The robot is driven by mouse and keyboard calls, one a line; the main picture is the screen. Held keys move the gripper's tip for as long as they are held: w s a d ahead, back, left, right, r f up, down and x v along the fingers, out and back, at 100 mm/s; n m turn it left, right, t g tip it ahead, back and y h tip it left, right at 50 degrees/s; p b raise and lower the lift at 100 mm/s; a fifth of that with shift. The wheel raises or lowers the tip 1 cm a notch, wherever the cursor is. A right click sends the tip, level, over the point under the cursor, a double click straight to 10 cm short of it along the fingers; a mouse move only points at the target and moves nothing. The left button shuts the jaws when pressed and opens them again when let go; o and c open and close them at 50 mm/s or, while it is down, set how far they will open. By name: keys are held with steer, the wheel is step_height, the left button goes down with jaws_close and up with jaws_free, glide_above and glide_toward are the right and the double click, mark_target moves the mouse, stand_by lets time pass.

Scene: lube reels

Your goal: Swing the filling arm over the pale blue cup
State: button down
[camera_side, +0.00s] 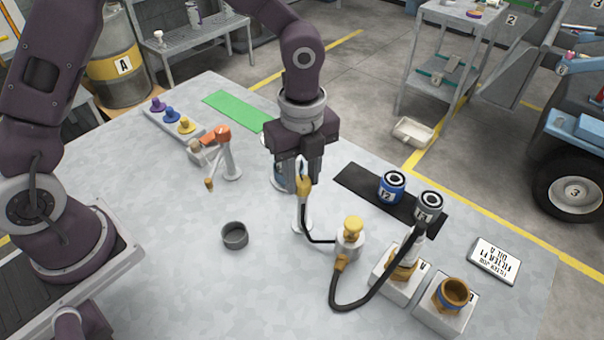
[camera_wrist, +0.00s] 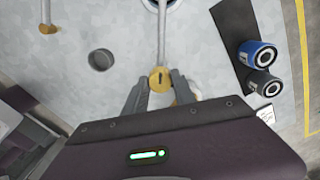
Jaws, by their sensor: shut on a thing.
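A white arm with an orange pivot (camera_side: 222,133) and a brass nozzle (camera_side: 209,184) stands left of my gripper (camera_side: 303,180); I take it to be the filling arm. Its nozzle hangs over bare table and also shows in the wrist view (camera_wrist: 47,28). The pale blue cup (camera_side: 279,181) is partly hidden behind my gripper. A rim at the top edge of the wrist view seems to be this cup. My gripper is shut on a yellow handle (camera_side: 304,188), by a slim white post (camera_side: 302,213).
A small grey cup (camera_side: 235,236) stands in front, on open table. Blue (camera_side: 391,188) and grey (camera_side: 428,206) cans stand on or by a black mat (camera_side: 352,186). A second black hose loops at the front right, near two white blocks. A green mat (camera_side: 236,109) lies behind.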

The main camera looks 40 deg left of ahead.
steer(key=shift+w+r, duration=0.1)
steer(key=c, duration=1)
jaws_free()
steer(key=shift+c, duration=0.2)
step_height(320, 180, up, 7)
steer(key=shift+r, duration=0.1)
